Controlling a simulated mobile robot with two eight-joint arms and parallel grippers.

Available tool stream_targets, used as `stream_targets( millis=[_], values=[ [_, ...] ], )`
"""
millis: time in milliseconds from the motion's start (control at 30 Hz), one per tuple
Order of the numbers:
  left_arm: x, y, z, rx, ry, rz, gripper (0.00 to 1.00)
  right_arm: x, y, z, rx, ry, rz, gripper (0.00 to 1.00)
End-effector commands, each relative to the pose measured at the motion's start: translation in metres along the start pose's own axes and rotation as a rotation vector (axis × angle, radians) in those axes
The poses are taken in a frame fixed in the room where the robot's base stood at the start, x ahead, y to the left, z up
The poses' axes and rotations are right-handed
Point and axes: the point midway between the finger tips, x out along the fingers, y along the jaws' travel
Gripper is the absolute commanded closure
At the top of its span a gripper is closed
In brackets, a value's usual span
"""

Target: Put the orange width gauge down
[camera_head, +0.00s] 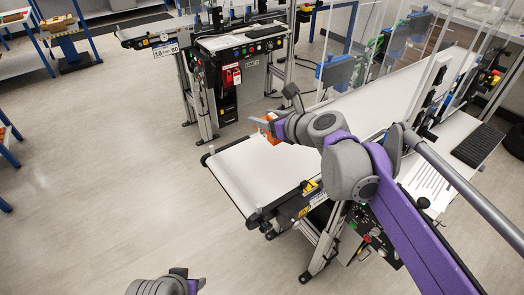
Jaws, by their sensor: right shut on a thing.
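My right arm reaches in from the right, over a white belt conveyor (250,178). My right gripper (271,128) is shut on the orange width gauge (266,125), at the far edge of the belt's near end. The gauge shows only as a small orange patch; the rest is hidden by the gripper. I cannot tell whether the gauge touches the belt. A part of my left arm (165,286) shows at the bottom edge; its fingertips are not clearly seen.
Another conveyor with a control cabinet (240,45) stands behind. Clear guard panels rise along the right conveyor. A keyboard (478,145) lies at the right. Blue-framed racks stand at the far left. The grey floor at left is clear.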

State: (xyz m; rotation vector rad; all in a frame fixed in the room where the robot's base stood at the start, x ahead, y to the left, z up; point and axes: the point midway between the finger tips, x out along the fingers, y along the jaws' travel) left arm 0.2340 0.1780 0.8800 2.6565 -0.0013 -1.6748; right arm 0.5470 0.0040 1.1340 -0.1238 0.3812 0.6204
Motion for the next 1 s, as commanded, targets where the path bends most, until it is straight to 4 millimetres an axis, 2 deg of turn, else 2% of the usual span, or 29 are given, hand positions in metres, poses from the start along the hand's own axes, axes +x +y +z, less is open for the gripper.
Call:
stream_targets(
  millis=[200, 600, 700, 1000],
  values=[
    [0.004, 0.0, 0.003, 0.0, -0.002, 0.0, 0.5, 0.016, 0.0, -0.037, 0.0, 0.0, 0.0, 1.0],
    [0.007, 0.0, 0.005, 0.0, -0.003, 0.0, 0.5, 0.034, 0.0, -0.083, 0.001, 0.0, 0.0, 1.0],
    [0.008, 0.0, 0.006, 0.0, -0.004, 0.0, 0.5, 0.037, 0.0, -0.089, 0.001, 0.0, 0.0, 1.0],
    [0.009, 0.0, 0.006, 0.0, -0.004, 0.0, 0.5, 0.037, 0.0, -0.091, 0.0, 0.0, 0.0, 1.0]
  ],
)
